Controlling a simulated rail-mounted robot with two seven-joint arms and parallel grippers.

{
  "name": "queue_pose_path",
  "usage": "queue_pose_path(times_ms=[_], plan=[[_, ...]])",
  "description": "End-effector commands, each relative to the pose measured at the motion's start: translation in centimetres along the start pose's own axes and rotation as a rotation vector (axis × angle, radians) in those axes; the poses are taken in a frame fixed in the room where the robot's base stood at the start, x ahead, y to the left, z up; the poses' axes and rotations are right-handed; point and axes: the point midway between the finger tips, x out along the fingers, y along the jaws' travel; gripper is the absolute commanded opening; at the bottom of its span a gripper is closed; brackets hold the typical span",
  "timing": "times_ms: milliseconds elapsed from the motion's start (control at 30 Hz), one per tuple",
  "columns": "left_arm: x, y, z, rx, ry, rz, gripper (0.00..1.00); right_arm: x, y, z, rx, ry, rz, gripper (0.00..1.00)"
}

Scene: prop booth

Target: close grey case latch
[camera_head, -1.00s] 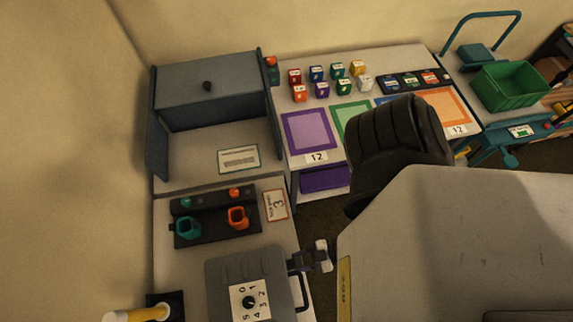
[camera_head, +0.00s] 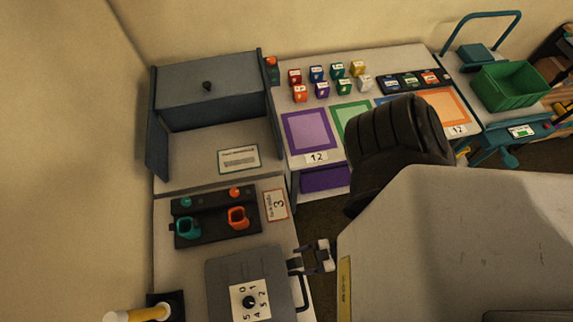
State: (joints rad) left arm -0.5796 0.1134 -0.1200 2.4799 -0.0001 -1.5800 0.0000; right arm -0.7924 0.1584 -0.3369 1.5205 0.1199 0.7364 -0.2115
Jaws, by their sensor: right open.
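The grey case (camera_head: 225,280) lies on the near counter at the bottom of the view. Its lid carries a white number plate with a black dial (camera_head: 250,302). A dark handle (camera_head: 304,294) sticks out at the case's right side. My right gripper (camera_head: 310,258) is open beside the upper right corner of the case, just above the handle. Its fingers are small in the view, and I cannot tell whether they touch the case. The latch does not show clearly. I cannot tell its position. My left gripper is not in view.
A black holder (camera_head: 210,236) with teal and orange cups stands behind the case. A yellow-and-white cylinder (camera_head: 137,314) is at the lower left. An open grey cabinet (camera_head: 210,82) stands farther back. A table with coloured cubes and mats (camera_head: 317,157) is to its right.

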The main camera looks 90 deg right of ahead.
Motion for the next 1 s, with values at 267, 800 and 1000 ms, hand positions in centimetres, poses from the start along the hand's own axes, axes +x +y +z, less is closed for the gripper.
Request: queue_pose_path(times_ms=[267,800,1000], plan=[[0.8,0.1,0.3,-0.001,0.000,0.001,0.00,-5.2,0.0,0.2,0.000,-0.006,-0.001,0.62],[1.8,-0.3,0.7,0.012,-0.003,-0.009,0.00,-12.6,0.0,0.1,-0.001,-0.002,-0.001,0.62],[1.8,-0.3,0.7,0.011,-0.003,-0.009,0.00,-13.0,0.0,0.0,0.000,-0.002,-0.001,0.62]])
